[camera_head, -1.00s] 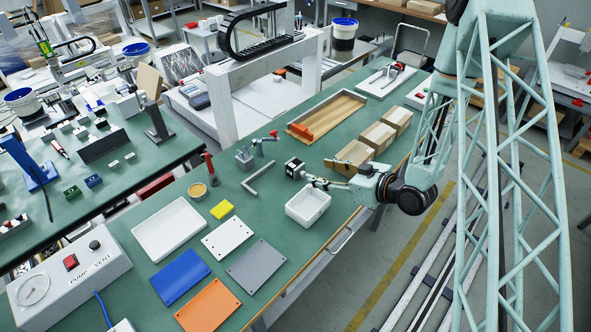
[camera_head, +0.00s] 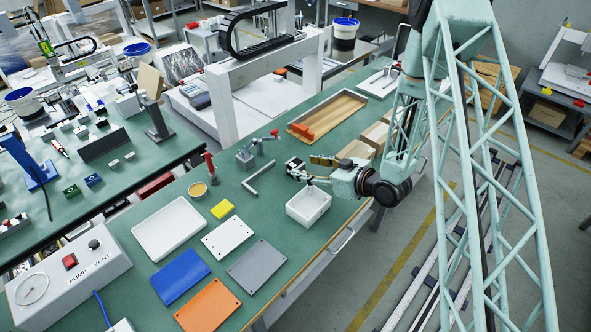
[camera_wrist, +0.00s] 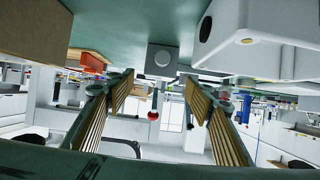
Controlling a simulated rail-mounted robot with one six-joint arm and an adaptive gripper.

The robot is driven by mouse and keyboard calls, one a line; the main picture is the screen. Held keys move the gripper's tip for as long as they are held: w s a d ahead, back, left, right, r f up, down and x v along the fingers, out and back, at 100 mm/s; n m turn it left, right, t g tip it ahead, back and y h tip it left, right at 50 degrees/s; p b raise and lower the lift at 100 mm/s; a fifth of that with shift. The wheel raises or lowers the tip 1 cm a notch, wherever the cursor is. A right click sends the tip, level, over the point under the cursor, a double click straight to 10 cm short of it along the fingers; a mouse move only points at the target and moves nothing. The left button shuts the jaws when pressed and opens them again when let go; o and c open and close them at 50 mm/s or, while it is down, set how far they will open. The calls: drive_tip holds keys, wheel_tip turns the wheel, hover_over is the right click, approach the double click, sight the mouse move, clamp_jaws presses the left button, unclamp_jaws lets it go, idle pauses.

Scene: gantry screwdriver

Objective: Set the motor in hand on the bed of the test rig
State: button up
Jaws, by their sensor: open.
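A small block with a dark and pale face (camera_head: 293,163), which looks like the motor, shows just left of my gripper (camera_head: 313,171) in the head view. In the wrist view a grey block with a round face (camera_wrist: 163,61) sits against the green bench, ahead of and between my fingers (camera_wrist: 160,95). My gripper is open, with no object held between its ribbed fingers. A grey fixture with a red-handled clamp (camera_head: 246,158), possibly the test rig, stands further left. I cannot tell what directly supports the block.
A white open bin (camera_head: 308,218) stands just below my gripper in the head view. Cartons (camera_head: 358,150) stand close on the right. An L-shaped bar (camera_head: 252,188) lies to the left, with a wooden tray (camera_head: 345,104) behind. Coloured plates lie on the near bench.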

sight(296, 163)
drive_tip(key=shift+w+a+f, duration=0.25)
drive_tip(key=shift+w+a, duration=0.15)
drive_tip(key=shift+b+x, duration=0.4)
drive_tip(key=shift+x, duration=2.15)
drive_tip(key=shift+r, duration=0.1)
drive_tip(key=shift+c, duration=0.3)
drive_tip(key=c, duration=1.3)
drive_tip(key=shift+w+r, duration=0.1)
drive_tip(key=shift+c, duration=0.4)
drive_tip(key=shift+r+p, duration=0.8)
drive_tip(key=shift+r, duration=4.1)
drive_tip(key=shift+d, duration=0.1)
